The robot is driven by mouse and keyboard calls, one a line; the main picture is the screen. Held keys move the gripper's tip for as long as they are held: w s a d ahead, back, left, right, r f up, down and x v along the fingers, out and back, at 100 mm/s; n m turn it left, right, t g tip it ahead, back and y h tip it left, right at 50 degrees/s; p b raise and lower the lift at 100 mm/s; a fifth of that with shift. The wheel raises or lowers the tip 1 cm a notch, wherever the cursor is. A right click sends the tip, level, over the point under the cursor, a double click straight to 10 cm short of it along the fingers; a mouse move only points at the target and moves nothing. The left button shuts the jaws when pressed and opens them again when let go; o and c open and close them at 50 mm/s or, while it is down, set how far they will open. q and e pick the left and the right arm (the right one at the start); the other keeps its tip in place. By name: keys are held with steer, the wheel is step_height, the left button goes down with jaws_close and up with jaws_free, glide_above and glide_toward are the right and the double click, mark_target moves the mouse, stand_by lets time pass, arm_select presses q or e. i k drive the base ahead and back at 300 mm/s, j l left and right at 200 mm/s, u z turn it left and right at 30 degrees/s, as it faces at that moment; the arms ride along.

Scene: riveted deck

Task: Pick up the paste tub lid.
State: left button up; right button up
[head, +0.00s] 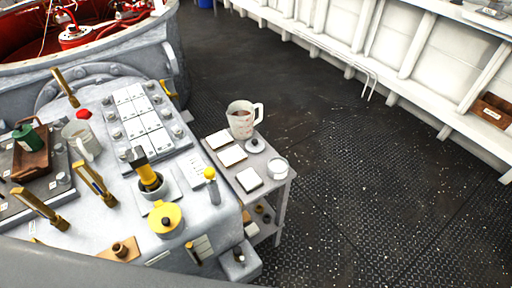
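A small cart (268,190) stands at the right end of the grey console. On its top, a round grey lid-like disc with a dark knob (255,145) lies just in front of a measuring jug (240,119). A small whitish round tub (278,168) stands to the right, near the cart's edge. I cannot tell for sure that the disc is the paste tub lid. A yellow round piece with a dark knob (166,217) sits on the console. Neither of my grippers is in view.
Several pale square pads (232,156) lie on the cart's left side. The console (110,225) carries upright brass-coloured levers, a mug (82,140) and a brown carrier with a green bottle (30,150). The dark riveted floor (370,200) right of the cart is clear.

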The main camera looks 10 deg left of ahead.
mark_target(254, 146)
steer(key=i+l+u, duration=0.15)
steer(key=l, duration=0.25)
steer(key=i+l+u, duration=0.15)
steer(key=l, duration=0.3)
steer(key=i+l+u, duration=0.15)
steer(key=l, duration=0.35)
steer(key=i+l+u, duration=0.15)
steer(key=l, duration=0.3)
steer(key=i+l+u, duration=0.15)
steer(key=l, duration=0.35)
steer(key=i+l+u, duration=0.15)
steer(key=l, duration=0.35)
steer(key=k, duration=0.05)
